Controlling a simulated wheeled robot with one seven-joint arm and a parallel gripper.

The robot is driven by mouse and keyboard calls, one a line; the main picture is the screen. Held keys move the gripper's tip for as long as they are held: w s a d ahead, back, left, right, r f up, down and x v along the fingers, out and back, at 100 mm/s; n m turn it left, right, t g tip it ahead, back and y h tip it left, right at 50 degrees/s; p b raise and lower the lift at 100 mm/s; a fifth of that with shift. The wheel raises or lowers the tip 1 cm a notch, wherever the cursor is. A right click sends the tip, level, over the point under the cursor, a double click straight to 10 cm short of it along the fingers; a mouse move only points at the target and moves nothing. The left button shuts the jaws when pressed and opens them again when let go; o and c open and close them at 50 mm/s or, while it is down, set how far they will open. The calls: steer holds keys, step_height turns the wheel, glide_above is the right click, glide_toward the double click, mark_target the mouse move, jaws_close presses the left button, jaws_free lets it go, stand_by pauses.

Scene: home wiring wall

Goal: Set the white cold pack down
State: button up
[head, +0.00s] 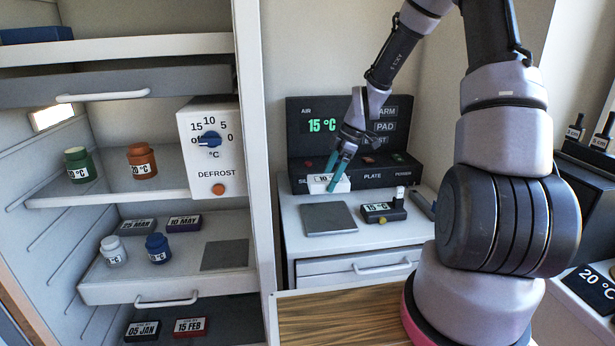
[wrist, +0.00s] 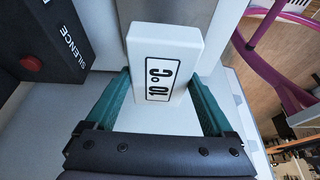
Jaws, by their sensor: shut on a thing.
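The white cold pack (wrist: 160,60), labelled 10 °C, is between the teal fingers of my gripper (wrist: 158,100) in the wrist view. My gripper (head: 338,172) is shut on it. In the head view the white cold pack (head: 318,184) shows in front of the black alarm unit, above the back of the white cabinet top (head: 345,243). A grey square plate (head: 328,219) lies on that top, just in front of the pack. I cannot tell whether the pack touches the surface below it.
The black alarm unit (head: 300,145) reads 15 °C. A dark device (head: 383,212) marked 15 °C sits right of the plate. The open fridge at left holds jars, date blocks and another grey plate (head: 225,255). A wooden top (head: 345,315) is in front.

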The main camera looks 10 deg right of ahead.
steer(key=shift+w+f+m+t, duration=0.2)
steer(key=shift+m+t, duration=0.1)
steer(key=shift+m, duration=0.6)
steer(key=d+f+m, duration=0.1)
steer(key=m, duration=0.1)
steer(key=w+d+f+m+t+h, duration=0.1)
steer(key=m, duration=0.2)
steer(key=d+m+t, duration=0.1)
steer(key=m, duration=0.2)
steer(key=shift+w+f+h, duration=0.25)
steer(key=shift+f+h, duration=0.05)
steer(key=shift+f, duration=0.1)
steer(key=d+m+h, duration=0.1)
steer(key=d+m, duration=0.1)
steer(key=d+f+m+t+h, duration=0.1)
steer(key=d+m, duration=0.1)
steer(key=m, duration=0.1)
steer(key=d+f+m+h, duration=0.1)
steer(key=d+m, duration=0.1)
steer(key=shift+s+m+t, duration=0.3)
steer(key=shift+m+t, duration=0.1)
steer(key=shift+d, duration=0.1)
